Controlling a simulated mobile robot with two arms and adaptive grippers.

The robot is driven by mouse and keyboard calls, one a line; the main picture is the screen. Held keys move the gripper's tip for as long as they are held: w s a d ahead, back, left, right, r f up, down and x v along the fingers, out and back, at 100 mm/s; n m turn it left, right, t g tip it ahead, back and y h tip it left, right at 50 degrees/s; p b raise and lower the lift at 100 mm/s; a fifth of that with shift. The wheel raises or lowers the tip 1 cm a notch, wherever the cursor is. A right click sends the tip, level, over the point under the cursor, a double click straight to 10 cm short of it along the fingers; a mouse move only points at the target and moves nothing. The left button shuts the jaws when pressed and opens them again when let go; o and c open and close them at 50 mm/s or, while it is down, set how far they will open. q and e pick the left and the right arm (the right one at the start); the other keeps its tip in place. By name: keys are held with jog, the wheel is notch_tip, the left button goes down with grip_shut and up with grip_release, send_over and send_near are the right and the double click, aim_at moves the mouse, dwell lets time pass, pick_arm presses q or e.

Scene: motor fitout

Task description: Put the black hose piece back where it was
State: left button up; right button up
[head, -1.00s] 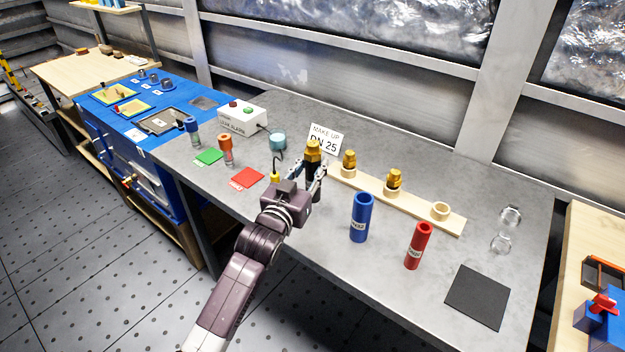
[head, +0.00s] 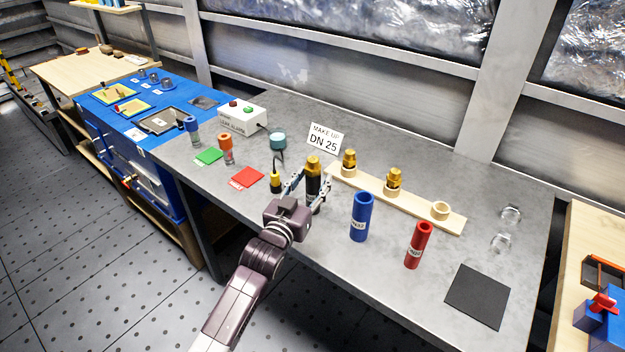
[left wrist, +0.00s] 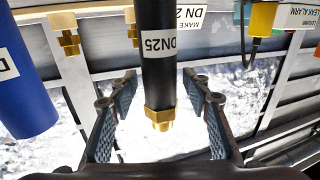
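The black hose piece (head: 313,184) has a brass fitting on top and a white DN25 label. It stands upright on the grey bench, left of the wooden rack (head: 452,222); my gripper hides its foot in the head view. In the left wrist view the black hose (left wrist: 158,75) appears upside down, between the fingers with a gap on each side. My left gripper (head: 306,190) is open around it; its spread fingers show in the left wrist view (left wrist: 160,115). My right gripper is not in view.
A blue hose (head: 360,217) and a red hose (head: 418,246) stand to the right. The rack holds two brass fittings and one empty ring. A sign (head: 325,138) reading DN 25 stands behind. A dark mat (head: 477,296) lies at the front right.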

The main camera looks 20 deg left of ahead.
pick_arm(q)
jog(key=shift+r, duration=0.2)
jog(key=shift+s+f, duration=0.15)
jog(key=shift+s, duration=0.2)
jog(key=s+a+b, duration=0.1)
jog(key=s, duration=1)
jog(key=shift+s, duration=0.15)
